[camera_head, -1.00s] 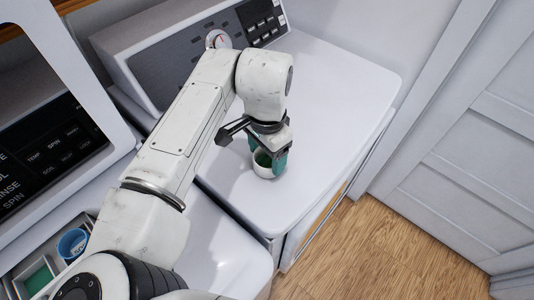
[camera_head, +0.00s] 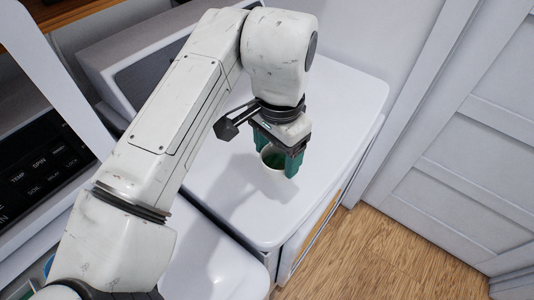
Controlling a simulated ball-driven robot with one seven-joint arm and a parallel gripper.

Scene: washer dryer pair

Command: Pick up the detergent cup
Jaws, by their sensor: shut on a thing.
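The cup is upright. It appears to be held above the white top of the right-hand machine (camera_head: 340,100), with a shadow on the top to its left. The far side of the cup is partly hidden by the fingers.
The machine's raised control panel (camera_head: 150,75) stands behind my arm. Another machine's dark panel (camera_head: 40,165) is at the left. A grey panelled door (camera_head: 465,150) and wooden floor (camera_head: 390,250) lie to the right. The machine top right of the cup is clear.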

